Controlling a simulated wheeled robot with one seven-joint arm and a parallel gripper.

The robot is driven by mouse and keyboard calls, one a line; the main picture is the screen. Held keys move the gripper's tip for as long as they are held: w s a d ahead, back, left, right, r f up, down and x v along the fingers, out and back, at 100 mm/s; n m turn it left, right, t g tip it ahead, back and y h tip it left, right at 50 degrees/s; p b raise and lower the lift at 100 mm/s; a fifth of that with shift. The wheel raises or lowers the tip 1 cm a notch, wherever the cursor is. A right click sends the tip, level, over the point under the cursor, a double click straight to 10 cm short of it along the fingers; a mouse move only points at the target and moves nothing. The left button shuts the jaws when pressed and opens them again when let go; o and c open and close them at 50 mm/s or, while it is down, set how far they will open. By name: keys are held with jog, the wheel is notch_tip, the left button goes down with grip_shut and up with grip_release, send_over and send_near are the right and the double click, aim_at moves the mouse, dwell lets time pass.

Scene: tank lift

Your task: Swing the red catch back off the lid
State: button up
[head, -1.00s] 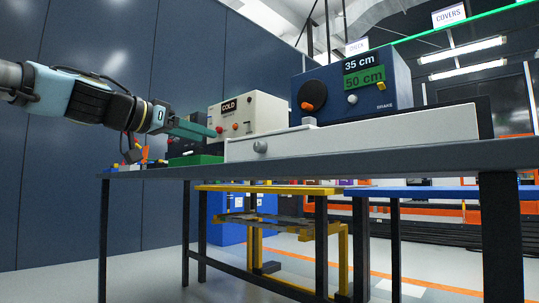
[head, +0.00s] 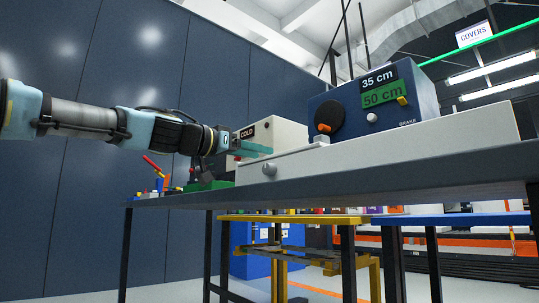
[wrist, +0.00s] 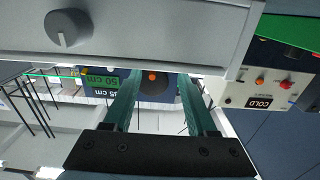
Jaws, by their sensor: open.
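My gripper (head: 250,149) is at the left of the bench in the head view, level with the front of the COLD box. In the wrist view its two teal fingers (wrist: 159,74) are apart with nothing between them. A thin red bar (head: 152,162) slants up at the far left of the bench, beyond and below my arm. I cannot tell whether this bar is the red catch. No lid can be made out clearly, and the red bar is not seen in the wrist view.
A long white box with a grey knob (head: 269,168) lies along the bench (head: 400,179). The cream COLD box (head: 285,135) and a blue brake box (head: 330,105) stand behind. A green block (head: 208,185) and small coloured pieces sit at left. The wrist view is upside down.

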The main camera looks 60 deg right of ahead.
jog(key=shift+p+x, duration=0.35)
jog(key=shift+x, duration=1.9)
jog(key=shift+c, duration=0.2)
grip_shut()
